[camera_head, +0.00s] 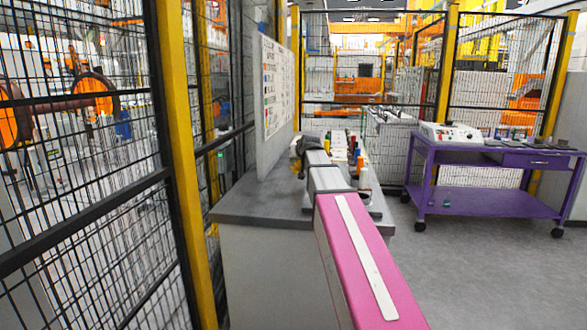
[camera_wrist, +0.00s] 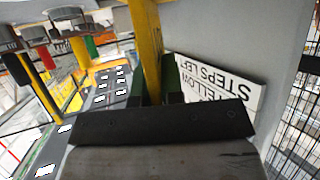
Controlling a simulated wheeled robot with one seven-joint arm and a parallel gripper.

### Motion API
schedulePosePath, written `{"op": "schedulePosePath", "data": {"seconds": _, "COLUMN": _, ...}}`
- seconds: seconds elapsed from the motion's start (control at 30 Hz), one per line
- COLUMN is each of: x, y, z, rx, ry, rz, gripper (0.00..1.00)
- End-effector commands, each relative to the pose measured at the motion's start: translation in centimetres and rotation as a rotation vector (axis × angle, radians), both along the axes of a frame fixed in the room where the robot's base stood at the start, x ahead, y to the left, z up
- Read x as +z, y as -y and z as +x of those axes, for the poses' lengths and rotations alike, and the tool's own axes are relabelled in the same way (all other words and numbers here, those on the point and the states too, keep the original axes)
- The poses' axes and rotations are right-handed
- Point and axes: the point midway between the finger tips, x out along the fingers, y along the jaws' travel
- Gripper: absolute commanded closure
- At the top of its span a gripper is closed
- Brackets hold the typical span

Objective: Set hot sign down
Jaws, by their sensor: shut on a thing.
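My gripper (camera_wrist: 154,85) is shut on a narrow yellow piece (camera_wrist: 148,40), seen nearly edge-on between the dark fingers. I take it to be the hot sign; no lettering on it shows. It runs up and away from the fingers in the wrist view. In the head view, my arm reaches over the grey bench (camera_head: 250,203), and my gripper is mostly hidden behind its own wrist. A small yellow bit (camera_head: 296,167) shows at the left of the wrist. I cannot tell whether the sign touches the bench.
A white board (camera_head: 277,85) stands along the bench's left side. A panel lettered "STEPS LEFT" and "YELLOW" (camera_wrist: 222,82) is right of my gripper. A dark strip with white labels (camera_wrist: 108,88) and colored-handled items lie left. A purple cart (camera_head: 490,205) stands right; mesh fence (camera_head: 85,200) is left.

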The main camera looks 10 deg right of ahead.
Motion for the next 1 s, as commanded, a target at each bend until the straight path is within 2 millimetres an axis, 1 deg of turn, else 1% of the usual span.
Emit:
{"op": "schedulePosePath", "data": {"seconds": 0.03, "x": -0.4, "y": -0.7, "z": 0.7, "rx": 0.001, "ry": 0.0, "rz": 0.0, "gripper": 1.0}}
{"op": "schedulePosePath", "data": {"seconds": 0.2, "x": -1.3, "y": -1.7, "z": 1.4, "rx": 0.0, "ry": 0.0, "rz": -0.001, "gripper": 1.0}}
{"op": "schedulePosePath", "data": {"seconds": 0.37, "x": -2.1, "y": -1.8, "z": 1.4, "rx": -0.001, "ry": 0.0, "rz": 0.0, "gripper": 1.0}}
{"op": "schedulePosePath", "data": {"seconds": 0.53, "x": -4.3, "y": -1.8, "z": 1.4, "rx": 0.0, "ry": -0.001, "rz": 0.001, "gripper": 1.0}}
{"op": "schedulePosePath", "data": {"seconds": 0.63, "x": -5.2, "y": -1.8, "z": 1.4, "rx": 0.0, "ry": 0.001, "rz": 0.001, "gripper": 1.0}}
{"op": "schedulePosePath", "data": {"seconds": 1.0, "x": -5.6, "y": -1.8, "z": 1.4, "rx": 0.0, "ry": 0.001, "rz": 0.001, "gripper": 1.0}}
